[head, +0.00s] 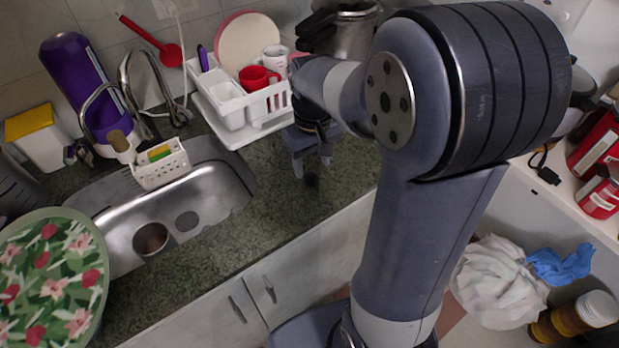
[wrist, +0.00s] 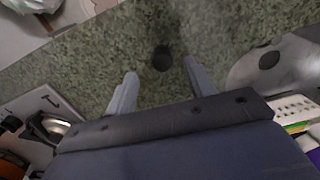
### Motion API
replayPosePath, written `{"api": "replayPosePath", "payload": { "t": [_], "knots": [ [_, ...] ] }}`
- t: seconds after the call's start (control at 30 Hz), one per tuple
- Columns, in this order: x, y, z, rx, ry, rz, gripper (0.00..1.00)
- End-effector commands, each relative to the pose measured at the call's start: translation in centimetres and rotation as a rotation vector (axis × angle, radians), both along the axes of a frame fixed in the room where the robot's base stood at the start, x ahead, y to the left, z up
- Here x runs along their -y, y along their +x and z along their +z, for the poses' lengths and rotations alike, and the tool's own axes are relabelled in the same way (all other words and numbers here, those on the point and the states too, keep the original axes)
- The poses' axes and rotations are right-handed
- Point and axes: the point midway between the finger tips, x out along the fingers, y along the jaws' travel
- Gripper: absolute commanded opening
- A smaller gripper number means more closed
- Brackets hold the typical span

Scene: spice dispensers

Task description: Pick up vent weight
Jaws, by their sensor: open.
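The vent weight (wrist: 163,58) looks like a small dark round piece on the green speckled counter. In the wrist view it lies between the lines of my two fingers, a little beyond their tips. In the head view the vent weight (head: 312,180) is a small dark spot on the counter right by my fingertips. My gripper (head: 312,170) points down at the counter with its fingers apart and nothing between them. In the wrist view my gripper (wrist: 160,70) also shows open and empty. I cannot tell the exact height of the fingertips above the counter.
A white dish rack (head: 255,105) with a red cup (head: 258,82) stands behind my gripper. A steel sink (head: 185,205) lies to the left, with a white sponge caddy (head: 162,166) on its back rim. The counter (head: 270,225) in front of my gripper is clear.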

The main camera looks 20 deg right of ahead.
Motion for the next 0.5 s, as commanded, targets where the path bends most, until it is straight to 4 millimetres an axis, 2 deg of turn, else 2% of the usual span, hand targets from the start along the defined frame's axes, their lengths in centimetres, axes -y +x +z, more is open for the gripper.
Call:
{"api": "replayPosePath", "payload": {
  "t": [0.3,0.5],
  "knots": [
    [-0.4,0.2,-4.3,-0.004,0.0,0.0,0.51],
    [-0.3,0.3,-5.1,-0.001,0.0,0.0,0.51]
  ]
}}
